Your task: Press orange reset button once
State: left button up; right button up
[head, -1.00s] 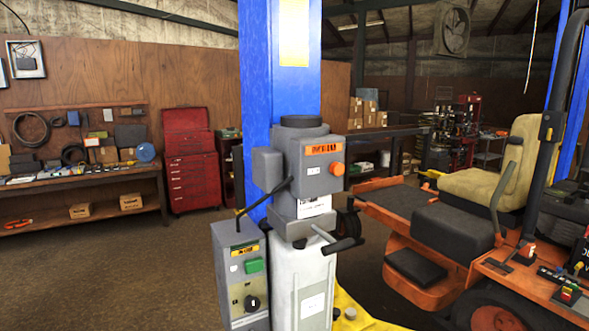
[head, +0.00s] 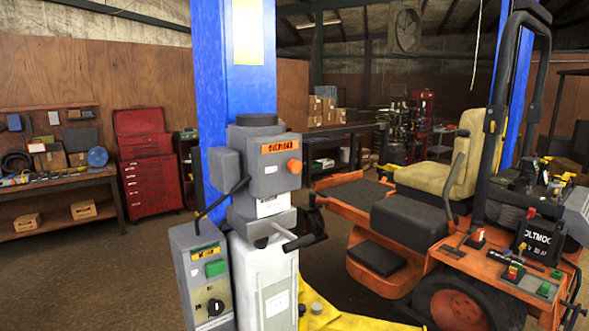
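The round orange button (head: 294,166) sticks out from the right side of the grey motor box (head: 258,160) on the blue lift post (head: 236,90). An orange label (head: 279,146) is on the box above it. A grey control box (head: 202,275) stands lower left, with a green button (head: 215,268) and a black rotary knob (head: 215,307). Neither of my grippers is in view, and nothing of mine touches the orange button.
An orange ride-on mower (head: 420,235) with a tan seat stands to the right. A yellow lift base (head: 350,318) lies on the floor below the post. A red tool cabinet (head: 150,165) and a workbench (head: 60,180) stand at the back left. The brown floor at left is open.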

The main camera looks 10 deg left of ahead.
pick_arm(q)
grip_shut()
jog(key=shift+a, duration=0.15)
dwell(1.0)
